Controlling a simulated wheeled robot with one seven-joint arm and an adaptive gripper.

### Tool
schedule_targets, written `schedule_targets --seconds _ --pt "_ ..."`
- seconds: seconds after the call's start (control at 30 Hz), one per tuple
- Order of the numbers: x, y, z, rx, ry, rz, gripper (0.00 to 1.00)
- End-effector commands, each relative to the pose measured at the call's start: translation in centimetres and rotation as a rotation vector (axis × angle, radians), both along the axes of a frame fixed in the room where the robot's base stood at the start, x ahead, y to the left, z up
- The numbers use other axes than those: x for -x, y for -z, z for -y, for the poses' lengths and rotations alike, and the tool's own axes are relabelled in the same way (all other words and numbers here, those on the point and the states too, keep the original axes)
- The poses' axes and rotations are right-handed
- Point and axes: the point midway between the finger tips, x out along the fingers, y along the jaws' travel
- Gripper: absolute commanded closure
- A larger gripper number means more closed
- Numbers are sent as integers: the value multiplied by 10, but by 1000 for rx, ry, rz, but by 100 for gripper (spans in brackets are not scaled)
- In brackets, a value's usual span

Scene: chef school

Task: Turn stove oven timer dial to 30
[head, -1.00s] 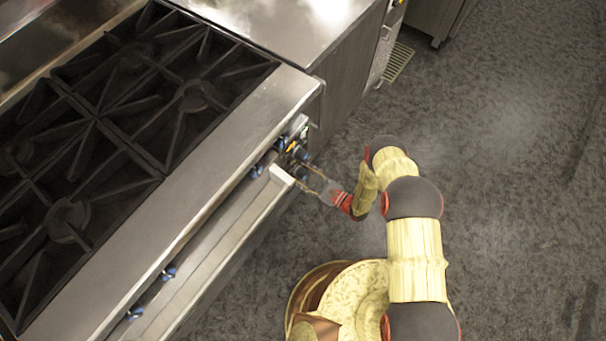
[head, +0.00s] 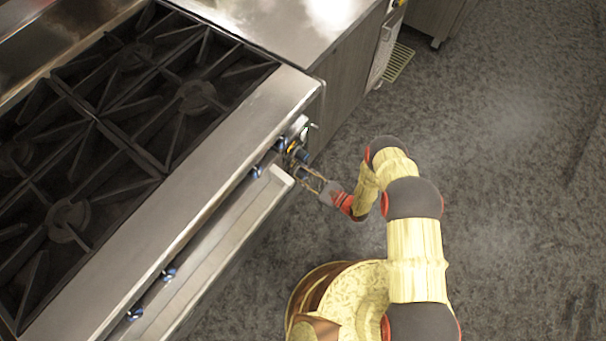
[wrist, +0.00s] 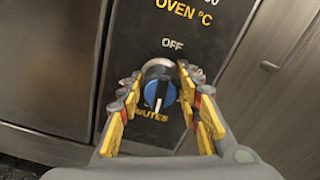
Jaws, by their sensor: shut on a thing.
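The timer dial (wrist: 158,94) is a blue knob with a silver ring, on a black panel (wrist: 205,45) in the wrist view. "OFF" is printed above it and part of "MINUTES" below it. Its white mark runs down from the centre to the lower edge. The number it points at cannot be read. My gripper (wrist: 158,84) is shut on the dial, one yellow-padded finger on each side. In the head view my gripper (head: 303,170) reaches the right end of the stove front. The dial is hard to make out there.
The stove top (head: 130,110) has black grates and a steel front ledge (head: 200,200). A handle-like rail (head: 225,245) runs along the front below it. A steel-topped cabinet (head: 290,30) adjoins the stove. The grey floor (head: 510,180) to the right is open.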

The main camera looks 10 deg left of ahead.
Motion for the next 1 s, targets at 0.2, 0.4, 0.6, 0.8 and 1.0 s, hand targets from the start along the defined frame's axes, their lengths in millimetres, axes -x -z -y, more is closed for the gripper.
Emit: schedule_targets --seconds 0.2,0.4,0.6,0.8,1.0 --pt "0 2 0 -34 -1 -84 91" --pt "0 0 0 -41 -1 -101 91" --pt "0 0 0 -41 -1 -101 61" --pt "0 0 0 -41 -1 -100 50" --pt "0 0 0 -41 -1 -100 47"
